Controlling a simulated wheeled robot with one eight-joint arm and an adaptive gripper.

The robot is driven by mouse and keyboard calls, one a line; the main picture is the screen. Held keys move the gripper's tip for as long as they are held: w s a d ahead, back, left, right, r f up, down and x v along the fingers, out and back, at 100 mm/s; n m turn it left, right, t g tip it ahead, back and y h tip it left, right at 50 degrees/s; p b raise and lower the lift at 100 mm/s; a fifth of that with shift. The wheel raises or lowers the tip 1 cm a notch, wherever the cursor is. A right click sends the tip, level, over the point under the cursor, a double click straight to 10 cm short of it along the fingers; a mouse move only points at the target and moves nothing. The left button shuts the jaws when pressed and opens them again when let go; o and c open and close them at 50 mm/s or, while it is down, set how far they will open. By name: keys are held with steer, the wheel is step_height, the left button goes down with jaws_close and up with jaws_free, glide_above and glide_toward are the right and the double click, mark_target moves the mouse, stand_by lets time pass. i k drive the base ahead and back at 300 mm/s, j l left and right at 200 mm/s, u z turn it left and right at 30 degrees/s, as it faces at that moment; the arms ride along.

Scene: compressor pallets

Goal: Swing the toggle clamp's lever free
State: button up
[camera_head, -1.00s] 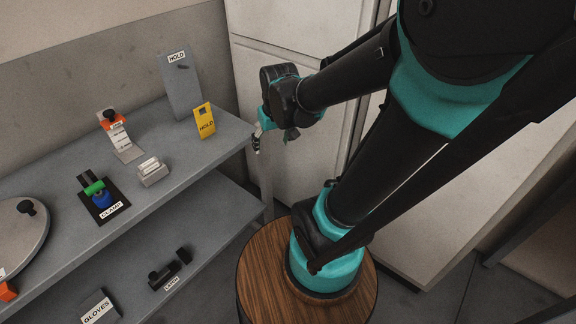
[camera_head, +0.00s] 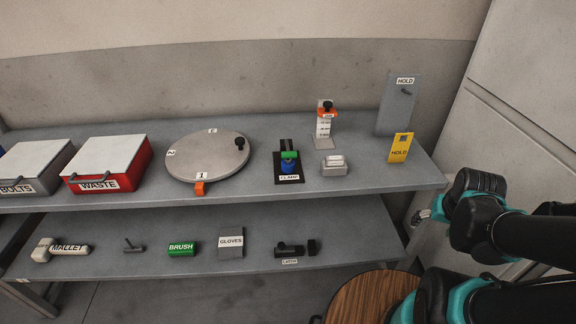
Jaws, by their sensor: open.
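The toggle clamp (camera_head: 289,178) stands on the upper shelf, right of the middle. It has a black base plate labelled CLAMP, a blue part on it, a green piece above the blue and a dark upright part behind. Which part is the lever is too small to tell for sure. My gripper (camera_head: 422,216) is at the right, just off the right end of the upper shelf, open and well apart from the clamp. My own arm hides part of it.
A round turntable (camera_head: 208,160) lies left of the clamp, and a small grey block (camera_head: 334,170) sits close on its right. The WASTE box (camera_head: 105,163) is left.

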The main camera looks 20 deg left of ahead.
mark_target(288, 154)
steer(key=u, duration=1.25)
steer(key=k+l+z, duration=0.15)
steer(key=z, duration=0.25)
steer(key=l+z, duration=0.3)
steer(key=z, duration=0.15)
steer(key=k, duration=0.05)
